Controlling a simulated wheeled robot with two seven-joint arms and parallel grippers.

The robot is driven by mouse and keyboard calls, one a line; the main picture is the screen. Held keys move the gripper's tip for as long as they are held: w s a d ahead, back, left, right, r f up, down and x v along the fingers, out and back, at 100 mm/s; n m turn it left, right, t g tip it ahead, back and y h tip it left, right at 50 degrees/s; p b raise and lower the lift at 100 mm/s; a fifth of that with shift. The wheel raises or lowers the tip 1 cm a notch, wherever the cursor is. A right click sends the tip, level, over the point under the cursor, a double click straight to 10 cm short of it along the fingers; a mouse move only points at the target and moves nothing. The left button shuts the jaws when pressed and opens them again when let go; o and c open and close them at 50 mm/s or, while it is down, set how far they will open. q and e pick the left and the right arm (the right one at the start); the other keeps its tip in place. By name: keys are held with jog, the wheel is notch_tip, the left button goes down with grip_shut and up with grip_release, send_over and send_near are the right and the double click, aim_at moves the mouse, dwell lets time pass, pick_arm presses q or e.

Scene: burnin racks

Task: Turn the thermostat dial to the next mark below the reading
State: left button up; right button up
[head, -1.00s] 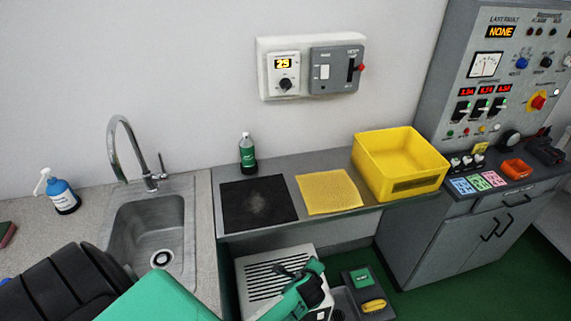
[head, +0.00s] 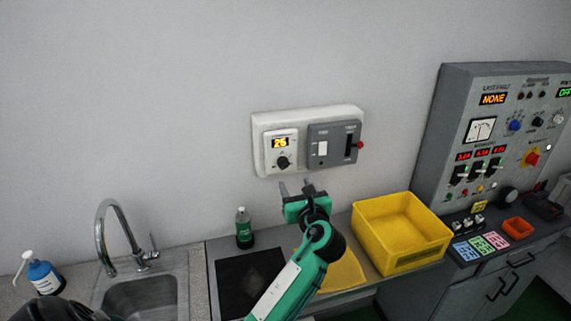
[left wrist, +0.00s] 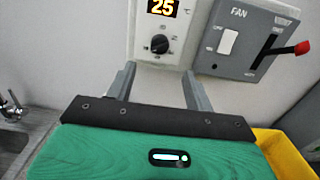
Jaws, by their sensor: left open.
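The white thermostat (head: 271,144) is on the wall panel, with a lit display above a round black dial (head: 283,162). In the left wrist view the display (left wrist: 162,7) reads 25, and the dial (left wrist: 160,44) shows unobstructed with small marks around it. Which mark its pointer meets is too small to tell. My left gripper (head: 296,188) is open and empty, just below the thermostat. In the left wrist view its two fingers (left wrist: 158,76) point up at the panel, spread apart below the dial, not touching it. My right gripper is out of view.
A grey fan switch box (head: 334,146) with a red-tipped lever is right of the thermostat. Below are a green bottle (head: 244,228), a black mat (head: 240,290) and a yellow bin (head: 355,238). A sink with a tall faucet (head: 103,235) is left. The wall around the panel is clear.

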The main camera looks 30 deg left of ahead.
aim_at(285, 167)
pick_arm(q)
jog(key=p+x, duration=0.3)
jog(key=x, duration=0.5)
jog(key=shift+w+a, duration=0.3)
jog(key=shift+x, duration=0.85)
jog(key=shift+f, duration=0.15)
jog(key=c, duration=1)
jog(key=shift+o, duration=0.2)
